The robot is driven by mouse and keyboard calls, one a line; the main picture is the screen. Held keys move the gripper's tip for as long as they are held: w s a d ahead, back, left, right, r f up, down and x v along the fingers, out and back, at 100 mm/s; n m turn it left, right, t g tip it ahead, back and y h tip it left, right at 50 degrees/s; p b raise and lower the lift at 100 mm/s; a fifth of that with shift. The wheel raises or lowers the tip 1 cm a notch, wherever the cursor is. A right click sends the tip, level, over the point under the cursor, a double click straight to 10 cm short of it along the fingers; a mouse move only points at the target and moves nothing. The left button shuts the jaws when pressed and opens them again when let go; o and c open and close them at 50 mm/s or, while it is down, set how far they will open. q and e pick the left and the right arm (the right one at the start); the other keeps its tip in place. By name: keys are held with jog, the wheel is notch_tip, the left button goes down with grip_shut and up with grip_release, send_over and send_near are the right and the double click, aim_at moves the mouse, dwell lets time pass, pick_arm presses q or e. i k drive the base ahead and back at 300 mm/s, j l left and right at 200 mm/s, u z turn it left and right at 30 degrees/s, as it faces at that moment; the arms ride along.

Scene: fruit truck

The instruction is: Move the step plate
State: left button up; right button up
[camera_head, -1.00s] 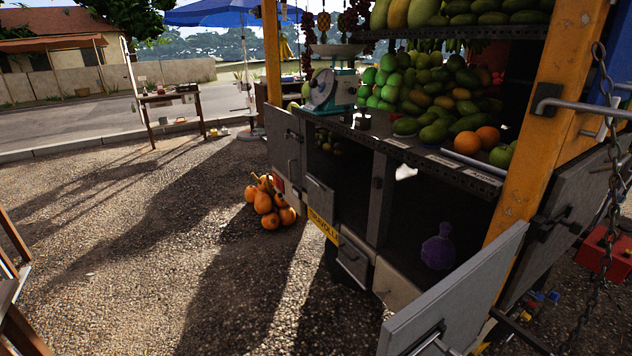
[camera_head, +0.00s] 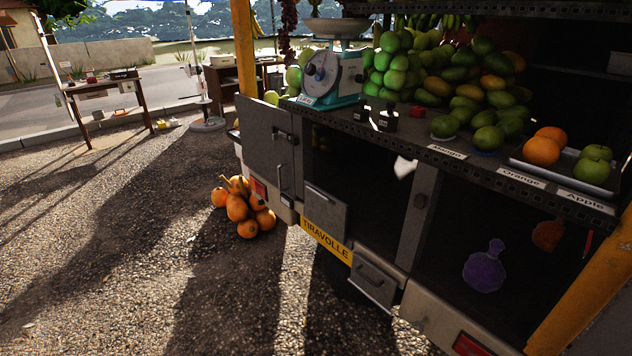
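I cannot tell for sure which part is the step plate. At the truck's rear, a grey metal panel (camera_head: 374,281) with a handle sits low, just right of the yellow TIRAVOLLE number plate (camera_head: 327,240). Another grey panel (camera_head: 325,212) stands above the number plate. The open grey door (camera_head: 268,150) is to its left. Neither of my grippers is in view, so nothing shows as touched or held.
The truck counter (camera_head: 470,158) carries a scale (camera_head: 332,75), mangoes, oranges and apples. A purple bottle (camera_head: 485,268) stands in the lower compartment. Orange coconuts (camera_head: 243,208) lie on the gravel left of the truck. Open gravel lies at left; a table (camera_head: 110,100) stands farther back.

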aim_at(323, 208)
jog(key=i+l+z, duration=0.15)
jog(key=i, duration=0.35)
jog(key=i+l+z, duration=0.15)
jog(key=i+l, duration=0.15)
jog(key=i, duration=0.2)
